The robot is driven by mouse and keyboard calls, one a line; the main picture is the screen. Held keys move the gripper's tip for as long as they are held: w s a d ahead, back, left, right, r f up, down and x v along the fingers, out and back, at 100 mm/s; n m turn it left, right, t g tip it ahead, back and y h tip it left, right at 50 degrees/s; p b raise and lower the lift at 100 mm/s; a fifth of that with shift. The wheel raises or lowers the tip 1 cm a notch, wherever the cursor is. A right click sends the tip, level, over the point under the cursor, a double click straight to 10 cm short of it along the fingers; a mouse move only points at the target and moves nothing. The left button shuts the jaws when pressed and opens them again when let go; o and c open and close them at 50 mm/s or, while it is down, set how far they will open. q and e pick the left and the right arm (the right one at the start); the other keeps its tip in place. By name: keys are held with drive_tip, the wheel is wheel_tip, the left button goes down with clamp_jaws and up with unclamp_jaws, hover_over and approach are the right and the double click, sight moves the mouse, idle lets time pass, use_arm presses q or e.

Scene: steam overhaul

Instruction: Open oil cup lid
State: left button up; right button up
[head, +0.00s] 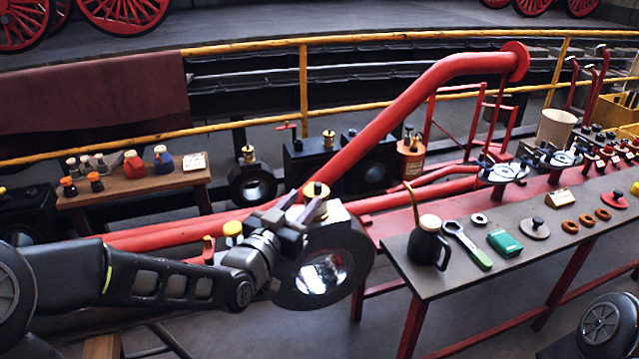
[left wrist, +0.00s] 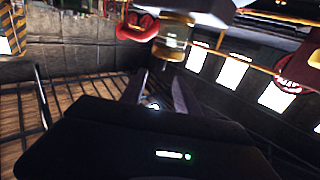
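A brass-capped oil cup (head: 316,190) stands on top of a large black round bearing block (head: 345,280) with a shiny bore. Its lid appears to be down on the cup. My left gripper (head: 297,208) is at the cup's left side, its two fingers apart and pointing toward it. I cannot tell whether a finger touches the cup. In the left wrist view the gripper fingers (left wrist: 162,92) stand apart with nothing between them. The cup (left wrist: 175,36), with a pale glass-like body, is just beyond their tips. My right gripper is not in view.
A thick red pipe (head: 425,90) slopes up behind the cup. A workbench (head: 470,282) to the right carries a black oil can (head: 428,245), a wrench (head: 467,246) and a green box (head: 504,242). Other bearing blocks with brass cups (head: 252,182) stand behind.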

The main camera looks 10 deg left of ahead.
sight(316, 186)
use_arm(q)
drive_tip(key=x, duration=0.7)
drive_tip(key=shift+w, duration=0.4)
drive_tip(key=shift+c, duration=0.6)
clamp_jaws()
